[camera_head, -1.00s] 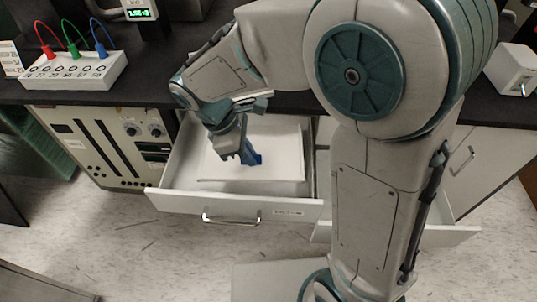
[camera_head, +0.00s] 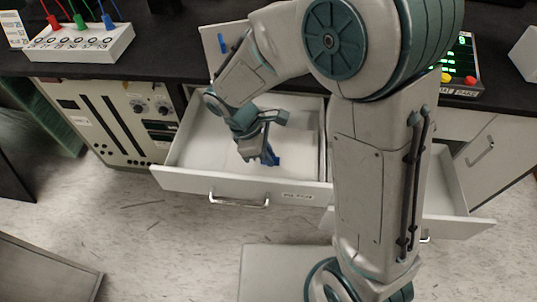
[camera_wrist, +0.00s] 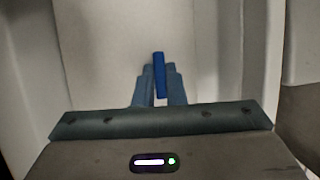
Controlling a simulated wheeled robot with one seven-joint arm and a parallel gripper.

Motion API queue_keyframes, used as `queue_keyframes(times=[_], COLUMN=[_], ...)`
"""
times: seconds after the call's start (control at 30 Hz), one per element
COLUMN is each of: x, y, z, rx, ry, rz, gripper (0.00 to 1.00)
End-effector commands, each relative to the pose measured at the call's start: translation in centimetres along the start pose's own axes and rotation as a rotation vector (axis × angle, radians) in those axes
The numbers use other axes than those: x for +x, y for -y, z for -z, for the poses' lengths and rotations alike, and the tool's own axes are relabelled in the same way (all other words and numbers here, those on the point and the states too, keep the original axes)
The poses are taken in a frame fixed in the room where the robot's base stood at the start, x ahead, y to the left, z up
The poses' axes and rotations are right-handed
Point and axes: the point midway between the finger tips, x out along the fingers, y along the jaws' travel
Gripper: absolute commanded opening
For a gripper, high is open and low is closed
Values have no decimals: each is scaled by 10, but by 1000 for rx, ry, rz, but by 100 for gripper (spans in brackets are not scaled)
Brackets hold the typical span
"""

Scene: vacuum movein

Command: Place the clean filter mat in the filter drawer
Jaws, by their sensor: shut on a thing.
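The filter mat (camera_head: 222,162) is a flat white panel with a blue grip tab (camera_head: 273,158). It appears to lie inside the open white drawer (camera_head: 180,181), though the head view does not clearly show whether it touches the floor all round. In the wrist view the mat (camera_wrist: 105,50) fills the middle, between pale drawer walls. My gripper (camera_head: 266,157) reaches down into the drawer. In the wrist view its blue-grey fingers (camera_wrist: 157,82) are shut on the upright blue tab (camera_wrist: 159,65).
A second open drawer (camera_head: 462,212) is at the right, partly behind my arm. On the black bench stand a white socket box (camera_head: 80,45) with coloured leads, a light panel with a blue piece (camera_head: 222,42), and a device with coloured buttons (camera_head: 459,70). Pale floor lies in front.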

Motion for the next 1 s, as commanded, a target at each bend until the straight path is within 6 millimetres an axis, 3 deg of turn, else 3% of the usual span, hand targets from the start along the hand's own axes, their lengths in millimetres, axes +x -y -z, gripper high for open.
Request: queue_keyframes(times=[0.3,0.33,0.4,0.77,1.0], x=[3,2,2,-5,-50], y=[0,0,0,0,-1], z=[2,1,1,-1,-1], rx=[-1,-1,-1,0,-1], ry=[0,0,0,-1,-3], rz=[-1,-1,-1,-2,-4], gripper=[0,19,32,32,32])
